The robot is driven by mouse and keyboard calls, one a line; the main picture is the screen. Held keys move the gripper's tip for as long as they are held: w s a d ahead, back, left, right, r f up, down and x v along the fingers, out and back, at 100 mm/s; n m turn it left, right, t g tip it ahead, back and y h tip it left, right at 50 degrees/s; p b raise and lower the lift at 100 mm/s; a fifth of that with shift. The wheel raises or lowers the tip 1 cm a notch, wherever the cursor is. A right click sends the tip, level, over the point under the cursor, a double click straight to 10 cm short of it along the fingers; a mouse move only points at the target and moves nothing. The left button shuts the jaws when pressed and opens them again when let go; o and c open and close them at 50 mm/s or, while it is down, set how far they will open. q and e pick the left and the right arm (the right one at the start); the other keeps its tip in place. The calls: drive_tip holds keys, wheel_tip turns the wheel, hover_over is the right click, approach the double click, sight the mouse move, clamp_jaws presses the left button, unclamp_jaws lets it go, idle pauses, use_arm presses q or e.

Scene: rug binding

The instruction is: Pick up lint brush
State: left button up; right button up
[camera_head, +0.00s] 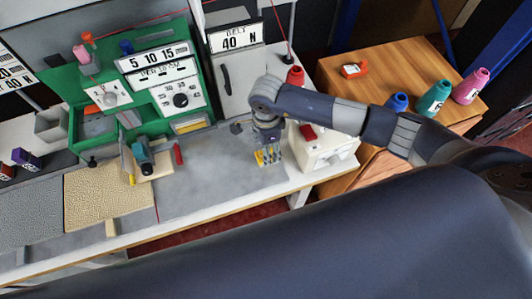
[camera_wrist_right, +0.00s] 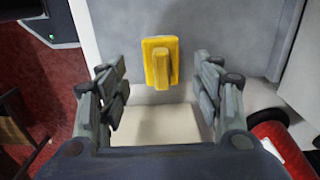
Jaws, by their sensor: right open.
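A yellow block with a raised grip along its middle, which looks like the lint brush (camera_wrist_right: 160,62), lies on the grey worktop in the right wrist view. In the head view only bits of yellow show under my right gripper (camera_head: 268,156), whose fingers partly hide it. In the right wrist view my right gripper (camera_wrist_right: 162,84) is open, with one finger on each side of the brush's near end and a gap on both sides. Nothing is held. My left gripper is not in view.
A white box (camera_head: 325,153) with a red item (camera_head: 307,132) on it stands close right of the gripper. A green machine (camera_head: 140,85) stands at the back left. A wooden table (camera_head: 400,75) holds several spools. The grey worktop (camera_head: 210,175) left of the gripper is clear.

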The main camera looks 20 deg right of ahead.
drive_tip(key=shift+w+f+p, duration=0.15)
drive_tip(key=shift+f+p, duration=0.25)
drive_tip(key=shift+f, duration=1.2)
drive_tip(key=c, duration=1.3)
drive_tip(key=shift+r+b, duration=0.6)
drive_tip(key=shift+r, duration=0.3)
drive_tip(key=shift+w+r+b, duration=0.1)
drive_tip(key=shift+r+b, duration=0.3)
drive_tip(key=shift+r, duration=0.25)
drive_tip(key=shift+s+a+r+b, duration=0.3)
drive_tip(key=shift+s+a+b, duration=0.45)
drive_tip(key=shift+s, duration=1.85)
drive_tip(key=shift+s+a+r+b, duration=0.35)
drive_tip(key=shift+s+a+b, duration=0.45)
drive_tip(key=shift+s, duration=1.85)
drive_tip(key=shift+s+a+r+b, duration=0.3)
drive_tip(key=shift+s+a+b, duration=0.45)
drive_tip(key=shift+s, duration=1.85)
drive_tip(key=shift+d, duration=0.1)
